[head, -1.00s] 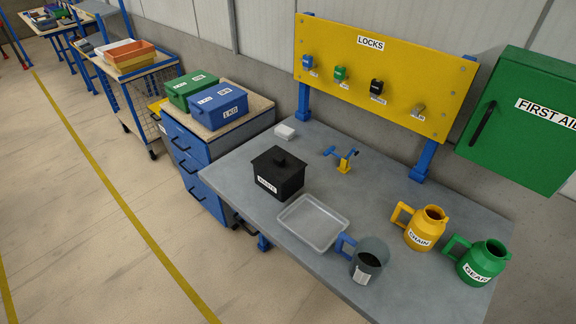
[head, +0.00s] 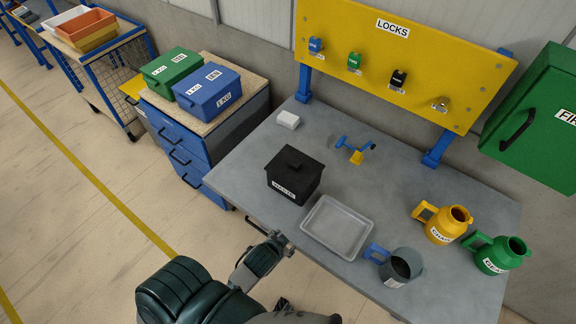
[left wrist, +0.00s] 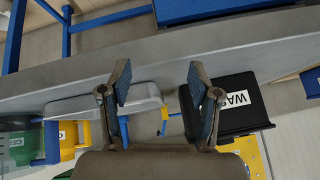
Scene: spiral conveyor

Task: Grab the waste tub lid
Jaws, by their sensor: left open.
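The black waste tub (head: 293,190) stands upright on the grey table, left of the clear tray. Its black lid (head: 296,165) is on top, with a small raised handle. In the left wrist view the tub (left wrist: 243,122) shows at the right with part of its white label, beyond one fingertip. My left gripper (head: 284,242) is at the table's front edge, in front of the tub and apart from it. In the left wrist view its two fingers (left wrist: 157,88) are spread with nothing between them.
A clear tray (head: 337,228) lies right of the tub. A grey mug (head: 400,268), a yellow jug (head: 441,225) and a green jug (head: 497,254) stand farther right. The table's front edge is close to my arm.

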